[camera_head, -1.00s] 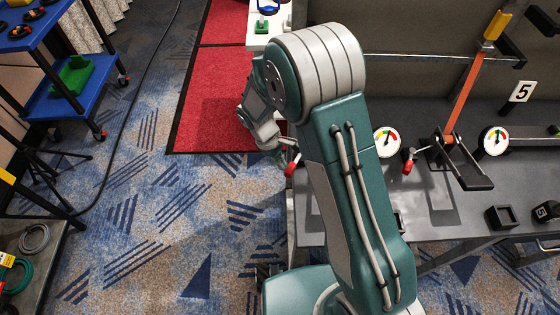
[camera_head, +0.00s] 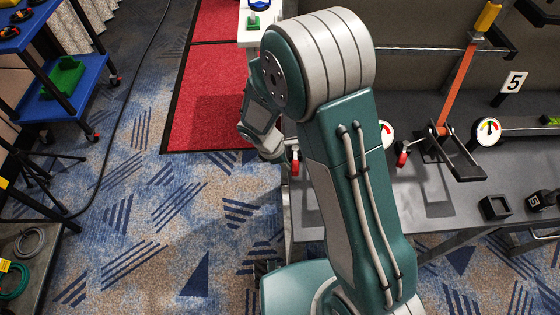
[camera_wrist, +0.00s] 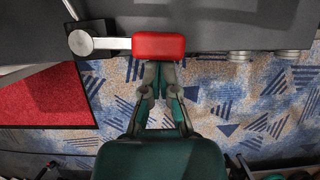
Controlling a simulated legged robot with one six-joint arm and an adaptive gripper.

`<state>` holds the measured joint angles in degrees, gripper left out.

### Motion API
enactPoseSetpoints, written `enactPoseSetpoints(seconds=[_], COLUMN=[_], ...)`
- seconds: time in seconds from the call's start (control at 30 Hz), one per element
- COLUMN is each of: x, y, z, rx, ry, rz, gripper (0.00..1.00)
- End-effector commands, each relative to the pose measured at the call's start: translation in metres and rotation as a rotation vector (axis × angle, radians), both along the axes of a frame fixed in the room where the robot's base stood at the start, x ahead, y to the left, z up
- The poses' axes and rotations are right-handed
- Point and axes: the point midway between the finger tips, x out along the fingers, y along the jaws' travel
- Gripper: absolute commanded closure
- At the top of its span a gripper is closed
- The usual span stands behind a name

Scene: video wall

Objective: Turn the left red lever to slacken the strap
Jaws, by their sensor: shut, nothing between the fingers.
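The left red lever (camera_head: 296,164) shows just left of my arm, at the left end of the grey bench. In the wrist view its red handle (camera_wrist: 158,46) lies level, joined by a silver rod to a round pivot (camera_wrist: 81,42) on its left. My gripper (camera_wrist: 160,70) is shut and empty, its fingertips right at the handle's lower edge; I cannot tell whether they touch it. In the head view the fingers are largely hidden by my arm. An orange strap (camera_head: 458,87) runs up from a black buckle on the bench to a yellow-topped part.
A second red lever (camera_head: 403,158) stands right of my arm, by a partly hidden gauge (camera_head: 387,133). Another gauge (camera_head: 487,131), a number 5 sign (camera_head: 514,82) and black blocks (camera_head: 495,207) are farther right. A blue cart (camera_head: 65,95) stands left; carpet between is open.

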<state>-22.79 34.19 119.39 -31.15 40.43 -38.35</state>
Motion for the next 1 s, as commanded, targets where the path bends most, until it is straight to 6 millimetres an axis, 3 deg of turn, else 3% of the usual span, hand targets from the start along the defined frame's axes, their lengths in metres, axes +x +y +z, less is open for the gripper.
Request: enactPoseSetpoints(seconds=[0.27, 1.0], x=[-0.006, 0.008], y=[-0.017, -0.006], z=[0.0, 0.0], rx=[0.0, -0.001], ry=[0.001, 0.0], rz=[0.219, 0.208], gripper=[1.0, 1.0])
